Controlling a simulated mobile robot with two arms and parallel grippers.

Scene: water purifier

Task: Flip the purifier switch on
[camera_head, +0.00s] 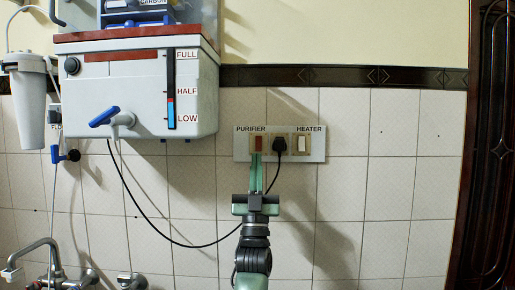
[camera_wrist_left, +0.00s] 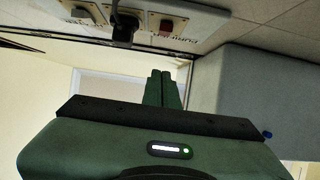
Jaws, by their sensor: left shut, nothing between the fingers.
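The white switch panel (camera_head: 318,145) is on the tiled wall, with a red switch (camera_head: 258,143) under the label PURIFIER. The red switch also shows near the top of the left wrist view (camera_wrist_left: 167,26). My left gripper (camera_head: 256,156) is shut and empty, pointing up with its fingertips just below the red switch in the head view. In the left wrist view its fingertips (camera_wrist_left: 161,73) appear apart from the panel. I cannot tell which way the red switch is tilted. My right gripper is not in view.
A black plug (camera_head: 279,145) with a cord sits right of the red switch. A white switch (camera_head: 301,144) is under HEATER. The white purifier (camera_head: 140,95) with a blue tap (camera_head: 104,117) hangs at upper left. Metal taps (camera_head: 38,255) are at lower left. Wall right of the panel is clear.

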